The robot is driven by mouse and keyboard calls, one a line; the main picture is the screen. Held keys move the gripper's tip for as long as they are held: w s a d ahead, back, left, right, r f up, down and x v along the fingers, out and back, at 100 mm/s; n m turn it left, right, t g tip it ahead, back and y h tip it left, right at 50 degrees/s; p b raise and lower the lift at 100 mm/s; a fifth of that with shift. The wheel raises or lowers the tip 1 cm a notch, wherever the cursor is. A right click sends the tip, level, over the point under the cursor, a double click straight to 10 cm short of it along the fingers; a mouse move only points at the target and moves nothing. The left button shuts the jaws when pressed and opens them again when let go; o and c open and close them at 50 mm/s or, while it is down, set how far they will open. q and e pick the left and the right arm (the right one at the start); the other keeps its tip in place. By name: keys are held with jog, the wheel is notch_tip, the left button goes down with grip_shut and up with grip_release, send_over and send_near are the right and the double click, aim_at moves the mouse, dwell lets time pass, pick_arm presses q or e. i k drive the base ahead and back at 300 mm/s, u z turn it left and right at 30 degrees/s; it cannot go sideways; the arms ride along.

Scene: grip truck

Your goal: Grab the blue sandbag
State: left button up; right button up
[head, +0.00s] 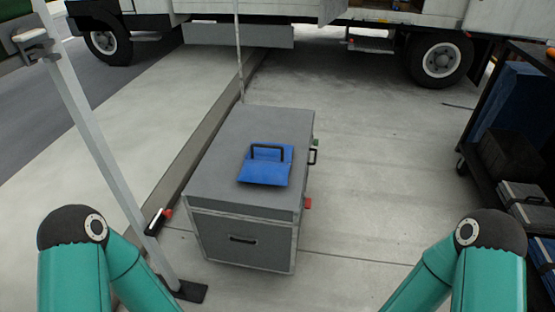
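The blue sandbag (264,172) lies flat on top of a grey case (228,150) in the middle of the head view. A black handle loop (268,151) shows on the sandbag's far part. Only green arm links with dark joints of my two arms show, at the lower left and lower right. Neither gripper is in view, and nothing is seen touching the sandbag.
A slanted metal pole (95,140) stands left of the case, with a dark foot (187,291) on the ground. A loaded cart (510,150) stands at the right. A truck (440,58) is at the back. Concrete right of the case is clear.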

aim_at(266, 163)
jog(key=z, duration=0.4)
jog(key=i, duration=1.55)
jog(key=u, duration=0.7)
jog(key=k, duration=0.75)
jog(key=u, duration=0.2)
jog(key=i, duration=0.85)
jog(key=z, duration=0.05)
